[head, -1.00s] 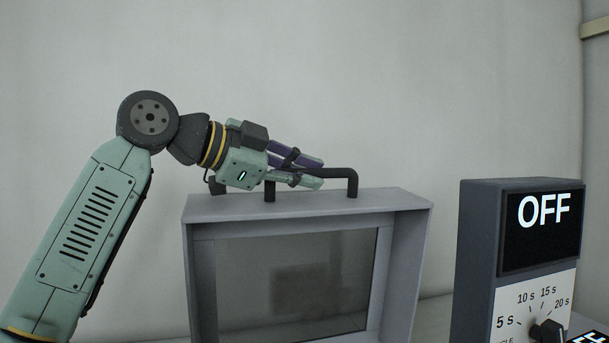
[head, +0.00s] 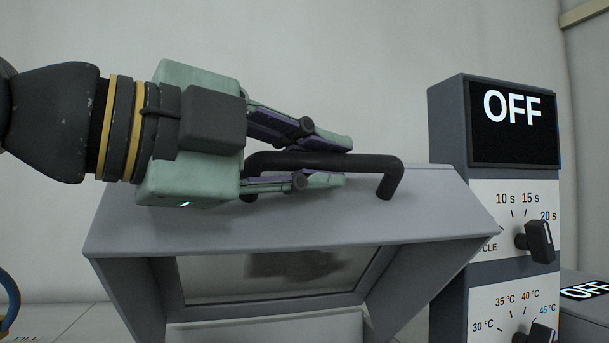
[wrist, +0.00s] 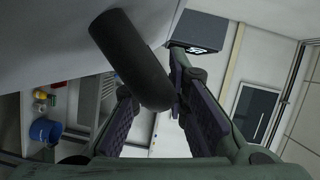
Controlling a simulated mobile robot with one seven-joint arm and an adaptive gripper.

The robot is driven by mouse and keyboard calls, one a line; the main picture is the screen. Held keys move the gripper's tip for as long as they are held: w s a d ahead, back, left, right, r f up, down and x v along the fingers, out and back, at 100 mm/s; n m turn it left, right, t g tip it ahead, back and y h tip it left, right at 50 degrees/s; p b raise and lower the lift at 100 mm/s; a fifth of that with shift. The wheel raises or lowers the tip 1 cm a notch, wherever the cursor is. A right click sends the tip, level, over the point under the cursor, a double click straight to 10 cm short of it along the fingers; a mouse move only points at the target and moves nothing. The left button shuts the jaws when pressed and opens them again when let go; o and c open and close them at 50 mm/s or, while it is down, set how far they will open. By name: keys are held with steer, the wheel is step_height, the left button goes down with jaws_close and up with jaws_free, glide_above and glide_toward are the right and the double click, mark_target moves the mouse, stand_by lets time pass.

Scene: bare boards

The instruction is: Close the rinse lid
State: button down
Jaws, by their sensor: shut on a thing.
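The rinse lid (head: 300,222) is a grey hooded cover with a window (head: 215,280). In the head view it is tilted, its top face sloping toward me. A dark bar handle (head: 375,163) stands on that top face. My gripper (head: 348,162) comes in from the left with one finger above the bar and one below, shut on the handle. In the wrist view the handle (wrist: 132,58) runs between the two fingers (wrist: 158,118). The gripper covers the handle's left part in the head view.
A control panel (head: 440,130) with an OFF display and two dials stands close to the lid's right. A blue ring-like thing (head: 10,303) is at the lower left. The wall behind is bare.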

steer(key=s+d+f+m+h+b, duration=0.1)
steer(key=s+f+m+b, duration=0.1)
steer(key=f+b, duration=0.6)
steer(key=s+d+f+m+t+b, duration=0.1)
steer(key=s+f+m+b, duration=0.2)
steer(key=f+b, duration=0.5)
steer(key=s+f+m+h+b, duration=0.1)
steer(key=s+f+m+b, duration=0.1)
steer(key=f+b, duration=0.7)
steer(key=shift+s+d+f+m+h, duration=0.35)
steer(key=shift+s+f, duration=0.3)
steer(key=shift+f, duration=3.5)
steer(key=shift+d+f, duration=0.1)
steer(key=c, duration=1.6)
jaws_free()
steer(key=shift+o, duration=0.2)
steer(key=shift+r, duration=0.2)
step_height(320, 180, up, 10)
